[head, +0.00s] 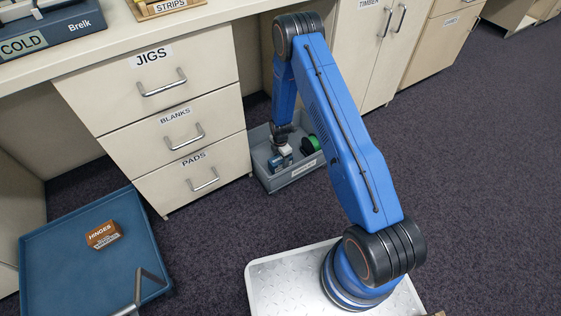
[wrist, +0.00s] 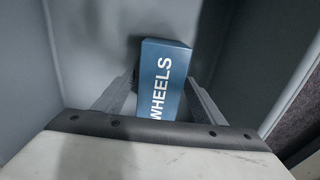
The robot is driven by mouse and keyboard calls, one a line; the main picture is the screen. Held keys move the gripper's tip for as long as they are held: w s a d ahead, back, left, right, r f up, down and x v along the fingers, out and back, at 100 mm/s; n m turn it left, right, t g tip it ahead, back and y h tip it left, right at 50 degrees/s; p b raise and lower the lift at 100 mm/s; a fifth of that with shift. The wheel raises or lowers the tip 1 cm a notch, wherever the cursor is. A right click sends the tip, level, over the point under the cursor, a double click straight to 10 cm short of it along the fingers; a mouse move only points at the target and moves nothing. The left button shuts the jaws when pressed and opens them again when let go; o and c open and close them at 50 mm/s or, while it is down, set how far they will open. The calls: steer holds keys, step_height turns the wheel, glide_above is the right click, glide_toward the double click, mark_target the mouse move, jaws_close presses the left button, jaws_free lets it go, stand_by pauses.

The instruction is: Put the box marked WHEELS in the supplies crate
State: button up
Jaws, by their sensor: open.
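The blue box marked WHEELS (wrist: 167,72) is in the wrist view, inside a grey container with its white lettering facing the camera. My gripper (wrist: 160,92) is open, with one finger on each side of the box; I cannot tell whether they touch it. In the head view the grey crate (head: 297,178) stands on the floor beside the drawers, its front label too small to read surely. My gripper (head: 281,160) reaches down inside the crate there, at a small blue shape in its left part. The lower part of the box is hidden by my gripper in the wrist view.
A green and black spool (head: 314,144) lies in the crate's right part. The drawer unit (head: 185,125) stands close to the left. A blue tray cart (head: 60,238) with a HINGES box (head: 103,235) is at lower left. The carpet at right is clear.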

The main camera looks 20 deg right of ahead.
step_height(320, 180, up, 34)
steer(key=s+d+m+t, duration=0.1)
steer(key=s+d+m, duration=0.15)
steer(key=m, duration=0.25)
steer(key=s+d+r+m+t, duration=0.1)
steer(key=s+r+m, duration=0.3)
steer(key=r, duration=0.5)
steer(key=s+r+m, duration=0.1)
steer(key=s+r, duration=0.5)
steer(key=r, duration=0.3)
steer(key=s+d+r+m+t, duration=0.1)
steer(key=s+r+m, duration=0.3)
steer(key=s, duration=0.6)
steer(key=s+d+r+m+t, duration=0.1)
steer(key=s+r+m, duration=0.2)
steer(key=s, duration=0.7)
steer(key=s+d+r+m, duration=0.1)
steer(key=s+r+m, duration=0.3)
steer(key=s, duration=0.7)
step_height(320, 180, up, 2)
steer(key=shift+d+r+m+t, duration=0.15)
steer(key=shift+m+t, duration=0.15)
steer(key=shift+t, duration=0.1)
